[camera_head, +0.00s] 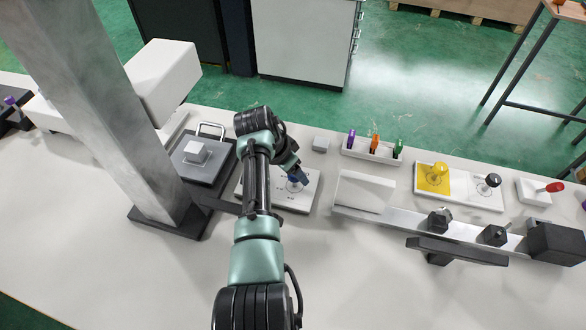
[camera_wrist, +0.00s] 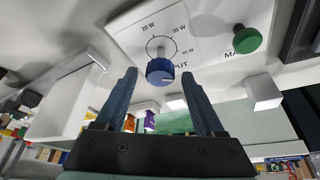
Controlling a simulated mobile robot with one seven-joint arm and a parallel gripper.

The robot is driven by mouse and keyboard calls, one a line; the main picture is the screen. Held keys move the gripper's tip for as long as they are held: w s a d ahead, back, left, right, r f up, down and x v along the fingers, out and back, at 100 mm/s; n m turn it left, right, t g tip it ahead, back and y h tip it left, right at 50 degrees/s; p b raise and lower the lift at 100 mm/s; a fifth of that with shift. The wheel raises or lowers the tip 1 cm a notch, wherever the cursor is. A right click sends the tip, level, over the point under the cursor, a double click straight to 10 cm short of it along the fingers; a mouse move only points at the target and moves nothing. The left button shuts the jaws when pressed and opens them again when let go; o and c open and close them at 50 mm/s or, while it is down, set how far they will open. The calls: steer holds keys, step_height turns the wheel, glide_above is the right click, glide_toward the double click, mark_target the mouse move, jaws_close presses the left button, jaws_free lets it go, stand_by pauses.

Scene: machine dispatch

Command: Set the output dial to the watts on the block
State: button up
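The blue output dial (camera_wrist: 160,71) sits on a white panel (camera_wrist: 215,20) in the wrist view, with 20 W, 30 W and 40 W marked around it. Its pointer setting is not clear to me. My gripper (camera_wrist: 159,75) is open, one finger on each side of the dial in the picture; I cannot tell whether they touch it. In the head view my gripper (camera_head: 300,177) is low over the panel (camera_head: 303,203) and partly hides the dial. A pale block (camera_head: 196,152) rests on the dark plate (camera_head: 185,167) to the left; no writing on it is readable.
A green knob (camera_wrist: 247,40) stands near the dial. In the head view, a small grey cube (camera_head: 321,144) and a tray with purple, orange and green items (camera_head: 370,155) lie behind right. A rail with dark fixtures (camera_head: 440,218) runs right. The front table is clear.

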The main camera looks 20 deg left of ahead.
steer(key=shift+r, duration=0.1)
steer(key=v, duration=1.2)
steer(key=shift+s+r, duration=0.2)
steer(key=shift+r, duration=0.15)
steer(key=shift+a, duration=0.15)
